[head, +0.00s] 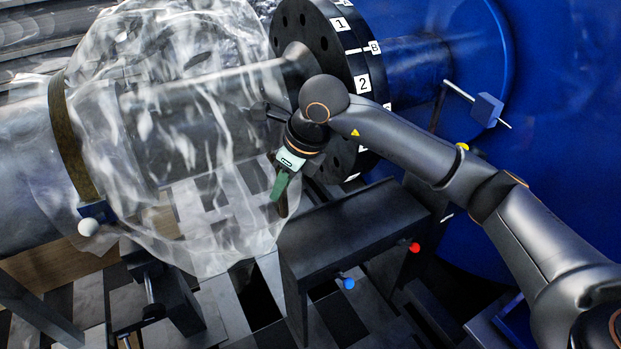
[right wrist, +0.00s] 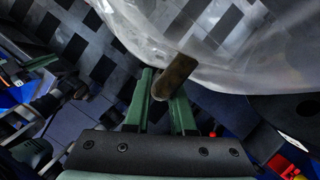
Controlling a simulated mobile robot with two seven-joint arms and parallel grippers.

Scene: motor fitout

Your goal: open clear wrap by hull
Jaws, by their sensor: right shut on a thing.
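My right gripper (head: 280,192) is at the wrap's right edge, with green fingers pointing down. In the right wrist view its fingers (right wrist: 160,95) are shut on a brown tab (right wrist: 175,77); where the tab attaches is unclear. My left gripper is not visible.
A black numbered flange (head: 362,85) stands just behind my right gripper. The blue hull (head: 560,130) fills the right side. A dark stand (head: 355,225) with a red knob (head: 414,247) and blue knob (head: 348,283) sits below my right arm.

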